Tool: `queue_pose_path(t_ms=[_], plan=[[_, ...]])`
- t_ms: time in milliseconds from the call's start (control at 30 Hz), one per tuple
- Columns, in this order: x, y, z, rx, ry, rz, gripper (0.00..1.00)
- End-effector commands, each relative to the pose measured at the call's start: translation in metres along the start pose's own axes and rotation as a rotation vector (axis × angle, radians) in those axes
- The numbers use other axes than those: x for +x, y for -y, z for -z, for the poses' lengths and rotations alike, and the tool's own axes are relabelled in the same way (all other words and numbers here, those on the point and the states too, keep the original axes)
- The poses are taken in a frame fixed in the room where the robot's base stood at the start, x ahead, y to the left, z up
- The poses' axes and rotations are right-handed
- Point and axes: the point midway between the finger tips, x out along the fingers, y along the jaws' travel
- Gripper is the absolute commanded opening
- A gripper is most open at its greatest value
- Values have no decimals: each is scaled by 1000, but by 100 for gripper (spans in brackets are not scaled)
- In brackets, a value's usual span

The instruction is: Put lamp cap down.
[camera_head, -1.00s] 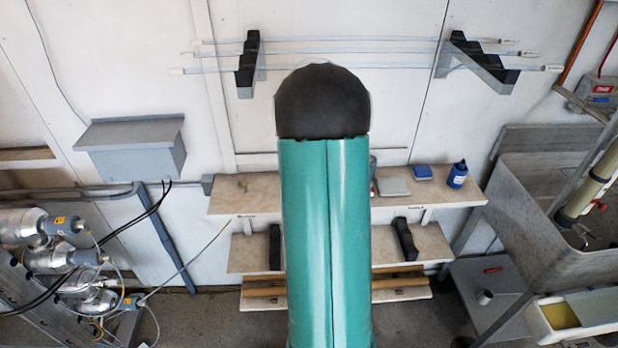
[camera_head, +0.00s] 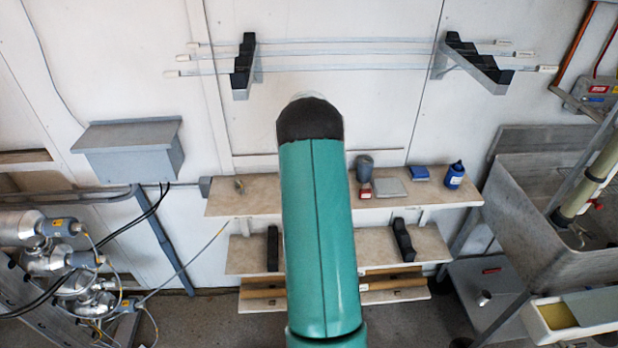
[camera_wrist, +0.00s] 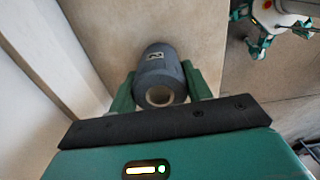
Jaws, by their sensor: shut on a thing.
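The lamp cap (camera_wrist: 158,62) is a dark grey cylinder with a pale label marked 2 and a light ring at its open near end. It shows in the wrist view between the two green fingers of my gripper (camera_wrist: 159,71), which is shut on it. The pale beige shelf surface (camera_wrist: 108,32) lies behind the cap; I cannot tell whether the cap touches it. In the head view my arm hides the gripper and the held cap.
The upper shelf (camera_head: 245,200) bears a grey cup (camera_head: 364,165), a red item (camera_head: 365,190), a grey slab (camera_head: 390,188), a blue box (camera_head: 420,173) and a blue bottle (camera_head: 454,176). Long tubes rest on black wall brackets (camera_head: 244,68) above. A sink (camera_head: 540,215) stands at right.

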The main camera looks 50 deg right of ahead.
Motion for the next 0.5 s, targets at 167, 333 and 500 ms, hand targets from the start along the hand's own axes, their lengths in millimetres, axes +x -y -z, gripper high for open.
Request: queue_pose_path(t_ms=[167, 333, 500], plan=[[1, 0, 1, -1, 0, 0, 12], [2, 0, 1, -1, 0, 1, 71], [2, 0, 0, -1, 0, 1, 71]])
